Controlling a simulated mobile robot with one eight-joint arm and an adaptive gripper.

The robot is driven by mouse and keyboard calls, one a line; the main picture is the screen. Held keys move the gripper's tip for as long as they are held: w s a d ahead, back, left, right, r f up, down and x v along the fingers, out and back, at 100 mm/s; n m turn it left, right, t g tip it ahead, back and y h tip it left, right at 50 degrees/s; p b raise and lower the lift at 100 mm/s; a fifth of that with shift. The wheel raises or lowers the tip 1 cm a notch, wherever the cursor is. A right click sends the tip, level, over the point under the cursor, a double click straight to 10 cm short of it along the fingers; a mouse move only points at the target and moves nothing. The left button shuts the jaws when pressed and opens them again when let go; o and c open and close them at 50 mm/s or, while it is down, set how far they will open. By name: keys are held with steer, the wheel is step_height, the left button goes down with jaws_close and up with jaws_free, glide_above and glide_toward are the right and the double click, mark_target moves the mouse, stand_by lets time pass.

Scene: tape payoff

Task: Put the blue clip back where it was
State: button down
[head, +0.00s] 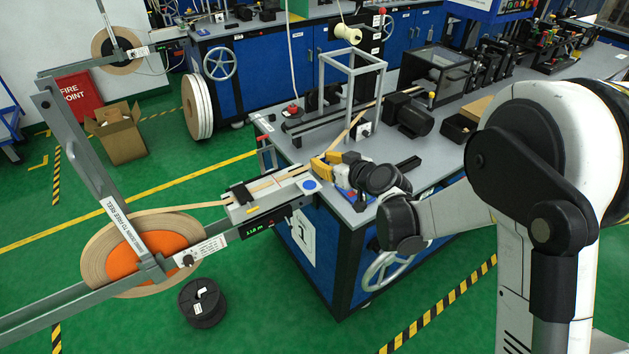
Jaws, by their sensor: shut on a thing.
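My gripper (326,163), with yellow fingers, is low over the near left corner of the grey bench top, at the right end of the grey tape unit (268,197). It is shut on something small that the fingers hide. I cannot make out the blue clip for certain. A small blue patch (343,184) shows just below the gripper, but I cannot tell whether it is the clip. A flat blue disc (310,184) is on the unit's right end. Tan tape (180,209) runs from the reel (115,262) across the unit towards the gripper.
A grey upright frame (352,88) and a black motor (410,115) stand on the bench behind the gripper. A red-topped button (292,110) is at the bench's left edge. A black spool (202,302) lies on the green floor. A handwheel (387,270) projects from the bench front.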

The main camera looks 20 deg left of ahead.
steer(key=b, duration=0.1)
glide_above(310, 185)
step_height(310, 185, down, 3)
steer(key=shift+a+r, duration=0.1)
steer(key=shift+f+b, duration=0.8)
steer(key=shift+f, duration=1.05)
steer(key=shift+f, duration=0.25)
steer(key=c, duration=1.3)
jaws_free()
steer(key=shift+o, duration=0.3)
steer(key=shift+r, duration=0.15)
